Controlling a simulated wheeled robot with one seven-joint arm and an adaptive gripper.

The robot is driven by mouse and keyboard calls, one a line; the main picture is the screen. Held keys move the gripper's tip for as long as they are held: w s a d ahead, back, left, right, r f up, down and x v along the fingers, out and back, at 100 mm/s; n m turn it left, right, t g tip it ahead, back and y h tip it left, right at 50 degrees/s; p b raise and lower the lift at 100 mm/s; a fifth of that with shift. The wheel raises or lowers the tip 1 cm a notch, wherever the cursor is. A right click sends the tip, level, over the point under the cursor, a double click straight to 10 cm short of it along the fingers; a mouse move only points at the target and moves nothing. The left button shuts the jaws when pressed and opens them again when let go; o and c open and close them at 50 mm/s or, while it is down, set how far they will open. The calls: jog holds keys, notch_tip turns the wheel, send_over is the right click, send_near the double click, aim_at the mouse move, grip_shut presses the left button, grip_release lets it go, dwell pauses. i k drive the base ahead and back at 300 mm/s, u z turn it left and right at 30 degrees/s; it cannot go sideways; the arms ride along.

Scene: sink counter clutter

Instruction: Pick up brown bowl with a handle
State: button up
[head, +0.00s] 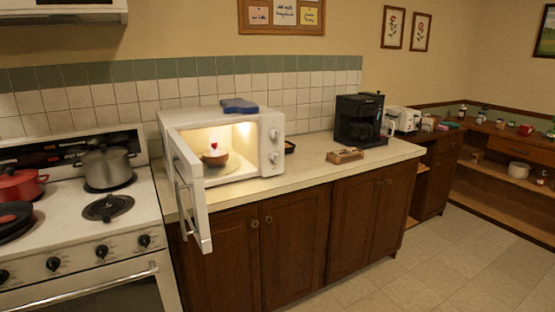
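A small brown bowl (212,161) sits inside the lit white microwave (233,183), toward the left of its cavity. Something pale with a red top (214,146) shows at or just behind the bowl. The bowl is too small in view to make out a handle clearly. The microwave door (187,190) stands open, swung out toward the front left past the counter edge. My gripper is not in view.
The stove (125,230) at left holds a grey pot (107,167), a red pot (20,185) and a dark pan (12,222). A blue item (239,105) lies on the microwave. A wooden tray (345,155) and black coffee maker (360,120) stand right. The floor (430,265) is clear.

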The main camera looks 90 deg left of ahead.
aim_at(214, 162)
jog(key=u, duration=3.15)
